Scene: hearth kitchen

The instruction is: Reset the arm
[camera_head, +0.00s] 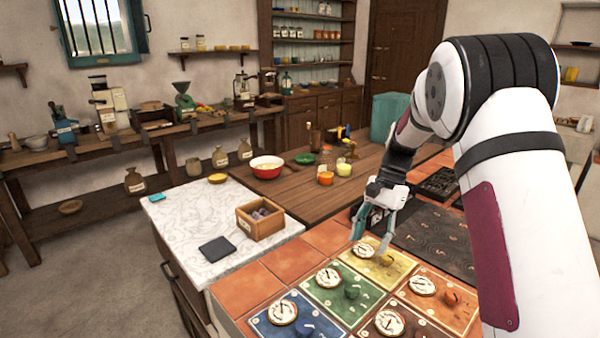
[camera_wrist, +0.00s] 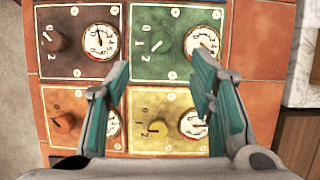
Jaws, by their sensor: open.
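My white arm reaches in from the right in the head view. My gripper (camera_head: 370,238) points down over the tiled counter, just above the yellow panel (camera_head: 400,262). Its teal fingers are apart with nothing between them. In the wrist view my gripper (camera_wrist: 160,95) spreads its fingers over the yellow panel, with the yellow knob (camera_wrist: 157,128) and its white dial (camera_wrist: 193,122) showing between and below the fingers. I cannot tell whether the fingertips touch the panel.
Green (camera_head: 342,293), blue (camera_head: 292,321), orange (camera_head: 440,298) and brown panels with knobs and dials surround the yellow one. A wooden box (camera_head: 260,222) and a dark square pad (camera_head: 217,249) lie on the marble top (camera_head: 185,225). A red bowl (camera_head: 267,170) and jars stand behind.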

